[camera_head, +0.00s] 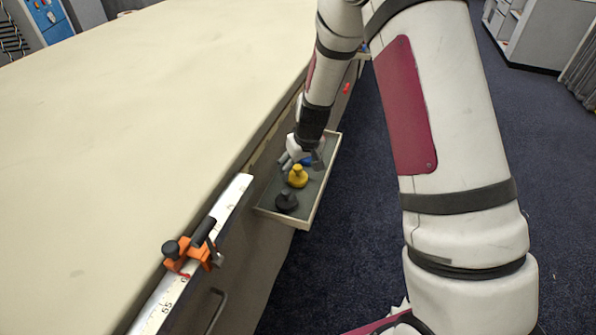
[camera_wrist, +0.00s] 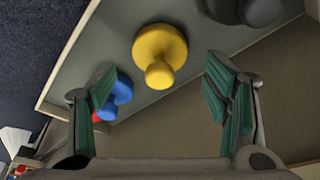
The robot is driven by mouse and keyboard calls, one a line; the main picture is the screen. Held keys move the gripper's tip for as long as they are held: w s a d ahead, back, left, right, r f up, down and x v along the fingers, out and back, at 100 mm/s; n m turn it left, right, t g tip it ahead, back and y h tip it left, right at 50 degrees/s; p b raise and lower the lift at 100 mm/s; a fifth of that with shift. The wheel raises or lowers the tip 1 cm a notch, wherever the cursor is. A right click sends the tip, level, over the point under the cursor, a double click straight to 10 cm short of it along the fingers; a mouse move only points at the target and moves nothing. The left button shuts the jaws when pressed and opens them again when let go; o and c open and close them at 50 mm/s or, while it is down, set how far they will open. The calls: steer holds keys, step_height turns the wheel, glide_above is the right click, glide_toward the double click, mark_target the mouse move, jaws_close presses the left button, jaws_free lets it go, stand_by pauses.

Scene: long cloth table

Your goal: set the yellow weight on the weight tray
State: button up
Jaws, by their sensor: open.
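The yellow weight (camera_head: 298,177) stands in the weight tray (camera_head: 310,208), a shallow tray with a pale rim on the side of the table. The yellow weight also shows in the wrist view (camera_wrist: 160,50), upper middle, beyond and between the fingertips. My gripper (camera_head: 303,160) is over the tray beside the yellow weight. In the wrist view my gripper (camera_wrist: 166,90) is open, with nothing between its green-padded fingers. A black weight (camera_head: 287,201) stands at the near end of the tray. A blue weight (camera_head: 306,161) is partly hidden by my gripper; it shows behind the left finger in the wrist view (camera_wrist: 120,92).
A white ruler (camera_head: 165,300) with an orange clamp (camera_head: 187,250) runs along the table edge, near the tray. The long cloth table (camera_head: 130,110) is otherwise bare. A small red thing (camera_head: 346,88) is beyond the tray. Blue carpet lies to the right.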

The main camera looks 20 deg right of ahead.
steer(key=s+a+f+p+v, duration=0.1)
steer(key=s+v, duration=0.1)
steer(key=v, duration=0.9)
steer(key=s+a+v, duration=0.1)
steer(key=s+v, duration=0.1)
steer(key=v, duration=0.8)
steer(key=s+r, duration=0.3)
steer(key=s, duration=0.7)
steer(key=s+r+m+g, duration=0.1)
steer(key=s+r, duration=0.2)
steer(key=s, duration=0.7)
steer(key=s+r, duration=0.3)
steer(key=s, duration=0.7)
steer(key=shift+d+r+m+g+h, duration=0.3)
steer(key=shift+d+m, duration=0.05)
steer(key=shift+m, duration=0.05)
steer(key=shift+s, duration=0.15)
step_height(320, 180, up, 13)
steer(key=t+p, duration=0.2)
steer(key=p, duration=0.9)
steer(key=shift+d, duration=0.2)
